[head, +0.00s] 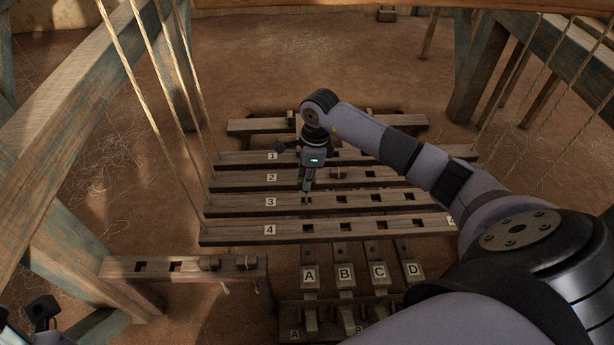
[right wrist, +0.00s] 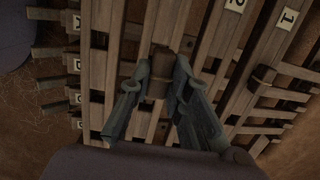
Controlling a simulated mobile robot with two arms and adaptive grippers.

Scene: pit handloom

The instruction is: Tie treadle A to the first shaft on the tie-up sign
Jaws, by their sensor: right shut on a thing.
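My right gripper (head: 307,188) points down over the numbered shafts, at the first hole column of the shaft labelled 3 (head: 380,199). In the right wrist view its fingers (right wrist: 163,95) are shut on a brown wooden toggle (right wrist: 158,84). Whether the toggle touches a shaft is unclear. The shaft labelled 1 (head: 240,158) lies farther back, partly behind my arm. Treadle A (head: 310,282) is at the front, leftmost of the lettered treadles. Part of my left gripper (head: 40,311) shows at the lower left edge; its fingers are unclear. I cannot make out the tie-up sign.
Shafts 2 (head: 240,181) and 4 (head: 350,229) lie beside shaft 3. Treadles B (head: 345,282), C (head: 379,280) and D (head: 413,276) stand beside A. Ropes hang left and right.

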